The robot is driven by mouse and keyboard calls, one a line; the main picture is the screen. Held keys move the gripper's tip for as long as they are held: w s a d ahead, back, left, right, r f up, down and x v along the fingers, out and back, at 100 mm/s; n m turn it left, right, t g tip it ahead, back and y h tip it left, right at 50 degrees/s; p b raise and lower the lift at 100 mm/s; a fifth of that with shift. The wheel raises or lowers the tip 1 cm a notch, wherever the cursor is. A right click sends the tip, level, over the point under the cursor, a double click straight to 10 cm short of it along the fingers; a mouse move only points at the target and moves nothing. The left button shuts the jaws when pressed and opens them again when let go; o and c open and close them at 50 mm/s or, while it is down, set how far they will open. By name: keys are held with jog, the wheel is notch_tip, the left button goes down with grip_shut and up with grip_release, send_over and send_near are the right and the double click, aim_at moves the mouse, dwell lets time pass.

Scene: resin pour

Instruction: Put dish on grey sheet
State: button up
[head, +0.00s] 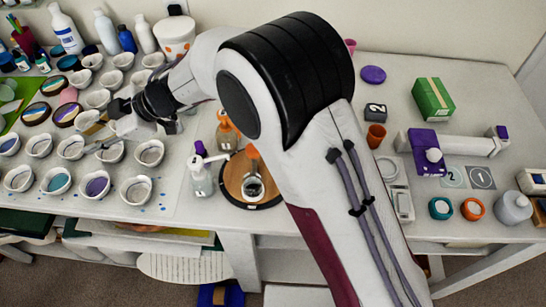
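Several small white dishes stand close together in rows at the left of the table. One front dish (136,190) looks empty, and others hold blue (56,181) or purple (97,185) resin. My gripper (98,136) is low among the dishes, with my arm reaching in from the right. Its fingers are small and partly hidden, so I cannot tell whether they are open or whether they hold a dish. A pale grey sheet (172,195) with blue spots seems to lie under the front dishes; its outline is faint.
Dark round coasters (36,113) and a green mat (14,98) are at the far left. Bottles (105,32) and a white tub (175,38) line the back. A round wooden board (233,190) with bottles stands before my arm. A green box (433,98) is at the right.

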jog(key=w+d+r+m+t+h, duration=0.1)
jog(key=w+d+r+m+t, duration=0.65)
jog(key=w+d+r, duration=0.65)
jog(key=w+d+r+m+t+h, duration=0.2)
jog(key=d+m+t+h, duration=0.1)
jog(key=d, duration=0.9)
jog(key=w+d+r+m+t+h, duration=0.1)
jog(key=d+r+m+t+h, duration=0.25)
jog(key=d, duration=0.95)
jog(key=s+d+f+m+g+h, duration=0.1)
jog(key=s+d+f+m+h, duration=0.15)
jog(key=s+d, duration=0.5)
jog(key=s+d+f+m+g+h, duration=0.1)
jog(key=s+d+m+g+h, duration=0.25)
jog(key=d, duration=0.75)
jog(key=s+d+f+m+g, duration=0.1)
jog(key=s+f+m, duration=0.1)
jog(key=s, duration=0.8)
jog(key=s+d+f+m+g+y, duration=0.1)
jog(key=s+f, duration=0.4)
jog(key=s, duration=0.5)
jog(key=shift+s+d+f+m, duration=0.2)
jog(key=shift+d+m, duration=0.15)
jog(key=shift+m, duration=0.15)
